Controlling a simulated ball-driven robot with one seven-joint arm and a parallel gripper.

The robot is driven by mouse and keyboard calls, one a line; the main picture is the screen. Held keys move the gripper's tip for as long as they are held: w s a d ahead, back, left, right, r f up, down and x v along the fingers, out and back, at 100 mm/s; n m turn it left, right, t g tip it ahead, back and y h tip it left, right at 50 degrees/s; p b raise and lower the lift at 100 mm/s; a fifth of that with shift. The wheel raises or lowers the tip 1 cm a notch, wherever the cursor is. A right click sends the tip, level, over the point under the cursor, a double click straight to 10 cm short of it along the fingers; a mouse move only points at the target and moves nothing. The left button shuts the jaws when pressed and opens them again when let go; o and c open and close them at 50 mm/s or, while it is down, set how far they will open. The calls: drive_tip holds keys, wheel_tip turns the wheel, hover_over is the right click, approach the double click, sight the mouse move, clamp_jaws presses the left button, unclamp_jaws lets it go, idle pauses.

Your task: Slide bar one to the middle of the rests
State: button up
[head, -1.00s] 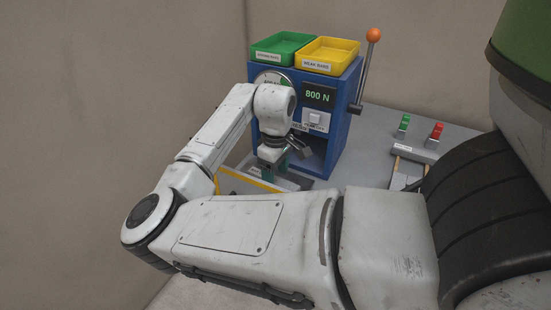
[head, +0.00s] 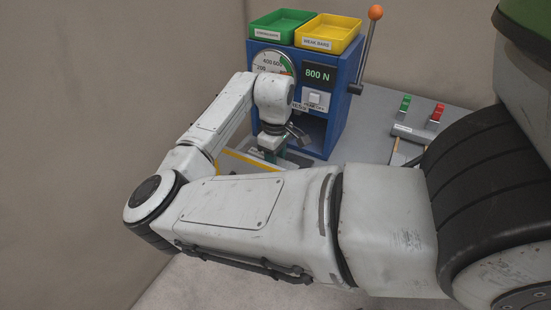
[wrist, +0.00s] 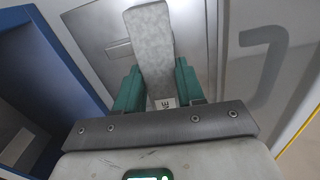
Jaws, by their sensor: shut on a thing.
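In the wrist view, a speckled grey bar (wrist: 151,45) stands between the green fingers of my gripper (wrist: 158,85), which is shut on it. A small white label with dark lettering sits at the bar's near end; I cannot read it fully. In the head view, my gripper (head: 271,152) points down at the foot of the blue testing machine (head: 320,135), at its front left. The rests are not clearly visible.
A green tray (head: 281,25) and a yellow tray (head: 327,36) top the machine. Its display reads 800 N. A lever with an orange knob (head: 376,12) stands at its right. Green (head: 405,103) and red (head: 438,112) pieces stand farther right on the grey bench (head: 375,125).

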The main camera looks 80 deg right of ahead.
clamp_jaws()
drive_tip(key=shift+d, duration=0.1)
drive_tip(key=shift+w+d, duration=0.7)
drive_tip(key=shift+d, duration=0.2)
drive_tip(key=o, duration=0.8)
unclamp_jaws()
